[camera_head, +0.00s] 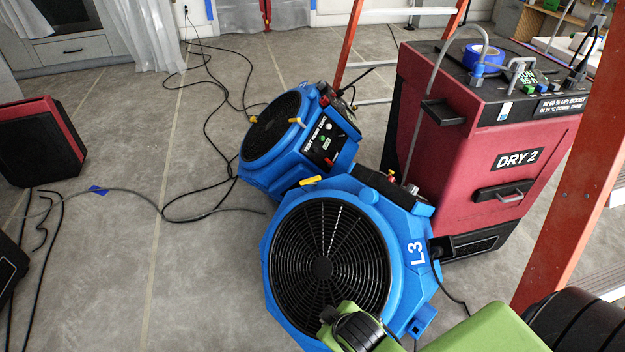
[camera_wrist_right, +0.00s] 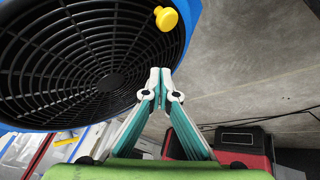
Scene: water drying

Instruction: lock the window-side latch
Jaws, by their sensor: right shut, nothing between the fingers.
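Two blue fans stand together in the head view, the front one marked L3 (camera_head: 410,285) and another (camera_head: 345,145) behind it. A yellow latch (camera_head: 312,181) sits at the top rim of the front fan. The rear fan has yellow pieces at its rim, one on the right (camera_head: 297,121) and one on the left (camera_head: 254,118). I cannot tell which is the window-side latch. In the right wrist view, my right gripper (camera_wrist_right: 160,76) is shut and empty beside a black grille, apart from a yellow latch (camera_wrist_right: 166,18) above its tips. My left gripper is out of view.
A red dryer marked DRY 2 (camera_head: 470,150) stands right of the fans. An orange ladder (camera_head: 575,195) is at the right. Black cables (camera_head: 205,100) cross the floor. A red and black case (camera_head: 40,140) stands at left. Open floor (camera_head: 190,270) lies left of the fans.

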